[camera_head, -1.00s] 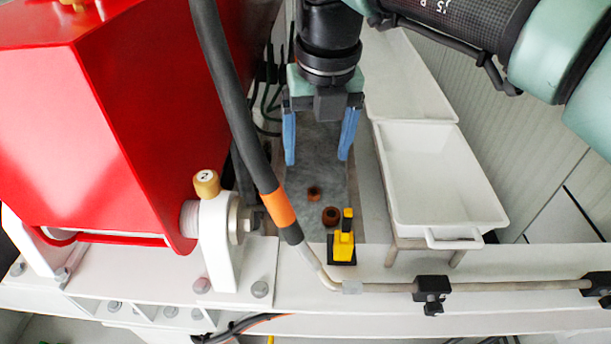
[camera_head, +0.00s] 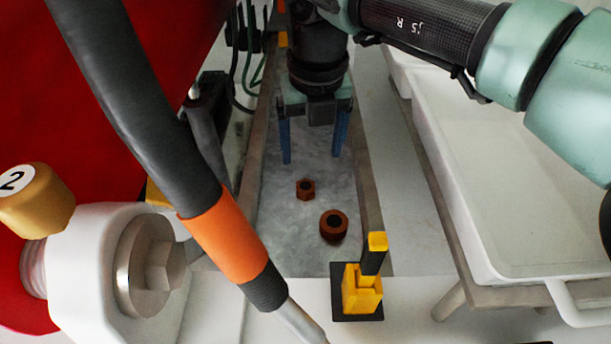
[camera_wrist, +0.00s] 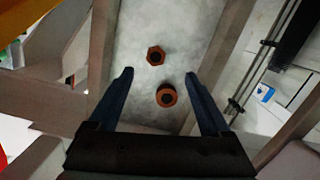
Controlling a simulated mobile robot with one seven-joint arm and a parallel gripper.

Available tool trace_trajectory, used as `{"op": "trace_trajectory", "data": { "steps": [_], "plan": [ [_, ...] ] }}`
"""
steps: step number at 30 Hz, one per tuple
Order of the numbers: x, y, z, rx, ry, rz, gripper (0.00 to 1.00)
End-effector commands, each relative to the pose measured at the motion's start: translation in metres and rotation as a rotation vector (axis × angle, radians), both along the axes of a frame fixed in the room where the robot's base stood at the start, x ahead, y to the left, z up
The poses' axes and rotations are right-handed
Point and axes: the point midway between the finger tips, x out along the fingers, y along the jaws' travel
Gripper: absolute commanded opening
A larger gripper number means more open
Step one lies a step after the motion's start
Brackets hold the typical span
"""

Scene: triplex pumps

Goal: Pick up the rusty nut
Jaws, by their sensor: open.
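The rusty nut (camera_head: 305,189) is a small reddish-brown hexagonal piece with a dark hole, lying flat on a grey mottled surface (camera_head: 285,235). A larger, round rusty ring-like part (camera_head: 334,226) lies beside it, nearer the head camera. My gripper (camera_head: 311,158) is open and empty, its two blue fingers pointing down above the surface, just beyond the nut in the head view. In the wrist view the nut (camera_wrist: 156,55) shows slightly past the fingertips (camera_wrist: 159,75), and the round part (camera_wrist: 167,95) appears between the fingers. Both parts are fully visible and apart from the fingers.
A yellow-and-black fixture (camera_head: 362,288) stands at the near end of the grey surface. Raised rails border that surface. A white tray (camera_head: 520,200) is on the right. A thick black hose with an orange band (camera_head: 222,235) and a red machine (camera_head: 110,110) are on the left.

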Motion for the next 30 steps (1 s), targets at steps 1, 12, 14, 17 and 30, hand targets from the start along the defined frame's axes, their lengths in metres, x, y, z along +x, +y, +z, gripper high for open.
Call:
{"op": "trace_trajectory", "data": {
  "steps": [1, 12, 14, 17, 30],
  "plan": [
    [0.000, 0.001, -0.010, 0.000, 0.003, 0.001, 0.82],
    [0.004, 0.003, -0.041, 0.001, 0.001, 0.002, 0.82],
    [0.003, 0.004, -0.047, -0.001, 0.002, 0.002, 0.82],
    [0.003, 0.008, -0.061, 0.001, 0.003, 0.001, 0.82],
    [0.006, 0.009, -0.088, -0.001, 0.000, 0.002, 0.77]
  ]
}}
